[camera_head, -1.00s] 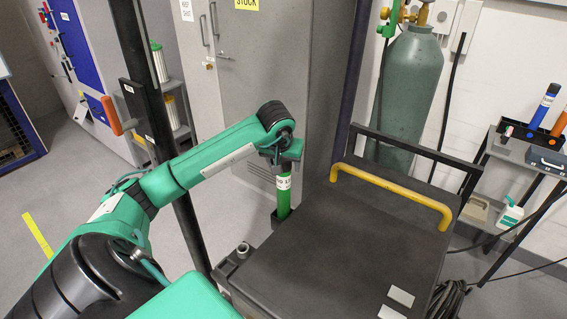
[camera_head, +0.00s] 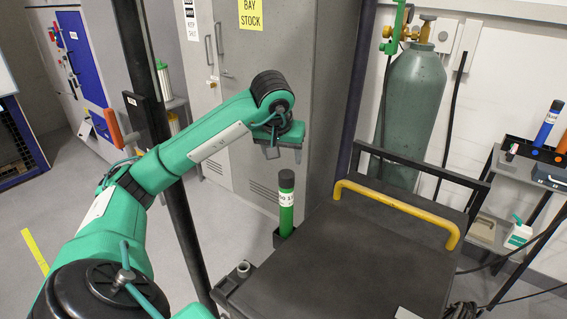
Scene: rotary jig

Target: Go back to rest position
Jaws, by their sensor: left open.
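My left arm comes in from the left. Its gripper (camera_head: 272,152) hangs open and empty, above and slightly left of a green tube (camera_head: 286,205). The tube has a black cap and a white label, and it stands upright in a dark holder (camera_head: 281,238) at the cart's left edge. The gripper is apart from the tube. My right gripper is not in view.
The dark cart top (camera_head: 340,250) is mostly bare, with a yellow handle (camera_head: 395,208) at its back. A grey cabinet (camera_head: 265,75) and a gas cylinder (camera_head: 414,105) stand behind. A dark post (camera_head: 165,130) rises close to my left arm. A side shelf (camera_head: 520,170) stands right.

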